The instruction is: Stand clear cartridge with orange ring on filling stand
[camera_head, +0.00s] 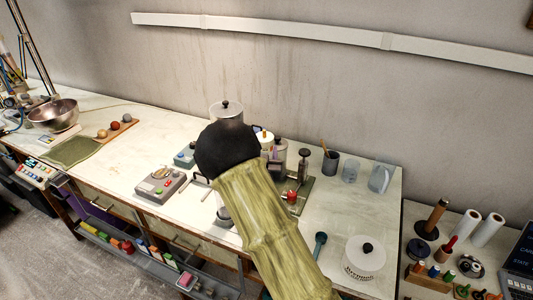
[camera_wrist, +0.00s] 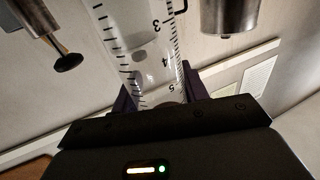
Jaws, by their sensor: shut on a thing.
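A clear cartridge (camera_wrist: 140,45) with black graduation marks and numbers fills the middle of the wrist view. My gripper (camera_wrist: 158,88) is shut on it, with a dark finger on each side. I see no orange ring on the part in view. A metal cylinder (camera_wrist: 230,14) hangs at the upper right, apart from the cartridge. A rod with a black round end (camera_wrist: 68,62) is at the left. In the head view my arm hides the gripper and cartridge. A green base with a dark upright (camera_head: 303,168) stands right of my arm; I cannot tell whether it is the filling stand.
A dark cup (camera_head: 330,162), a clear jug (camera_head: 381,178) and a white domed lid (camera_head: 365,254) stand to the right.

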